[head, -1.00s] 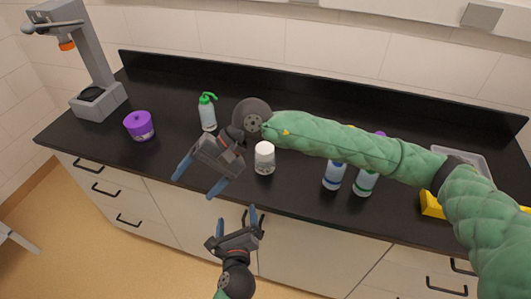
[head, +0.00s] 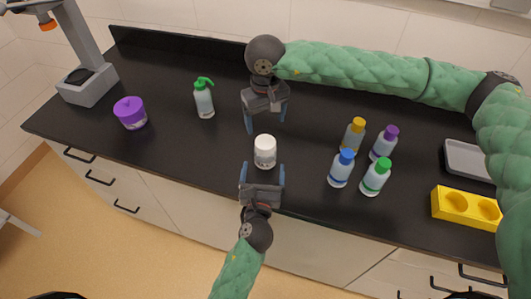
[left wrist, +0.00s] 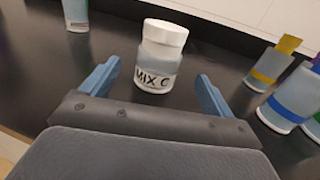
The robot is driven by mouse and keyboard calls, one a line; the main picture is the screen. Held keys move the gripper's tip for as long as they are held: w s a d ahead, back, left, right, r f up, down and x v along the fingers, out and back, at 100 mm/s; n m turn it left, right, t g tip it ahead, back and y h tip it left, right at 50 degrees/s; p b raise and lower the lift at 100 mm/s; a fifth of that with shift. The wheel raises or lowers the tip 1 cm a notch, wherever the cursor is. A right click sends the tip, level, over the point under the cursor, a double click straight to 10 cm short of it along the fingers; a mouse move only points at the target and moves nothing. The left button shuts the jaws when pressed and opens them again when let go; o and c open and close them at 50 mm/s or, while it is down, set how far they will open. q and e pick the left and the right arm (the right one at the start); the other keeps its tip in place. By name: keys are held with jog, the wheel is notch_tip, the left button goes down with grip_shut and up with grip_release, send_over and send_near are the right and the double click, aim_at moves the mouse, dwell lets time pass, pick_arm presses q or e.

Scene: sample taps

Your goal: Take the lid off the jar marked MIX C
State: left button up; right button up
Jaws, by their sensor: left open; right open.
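The jar marked MIX C (left wrist: 157,66) stands upright on the black counter with its white lid (left wrist: 166,33) on. In the head view the jar (head: 265,157) is near the front edge, its lid (head: 265,142) facing up. My left gripper (head: 262,170) is open at the front side of the jar, fingers pointing at it; in the left wrist view the jar is ahead, between the lines of the two blue fingers and apart from them. My right gripper (head: 266,125) is open, fingers pointing down, just behind and above the jar, holding nothing.
Several bottles with coloured caps (head: 342,167) stand to the right. A yellow holder (head: 465,207) and a grey tray (head: 468,160) are farther right. A green-topped bottle (head: 204,98), a purple tub (head: 131,113) and a grey stand device (head: 88,82) are left. The counter around the jar is clear.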

aim_at(265, 151)
pick_arm(q)
jog(key=w, duration=0.7)
jog(key=shift+w+d, duration=0.35)
jog(key=shift+w, duration=0.05)
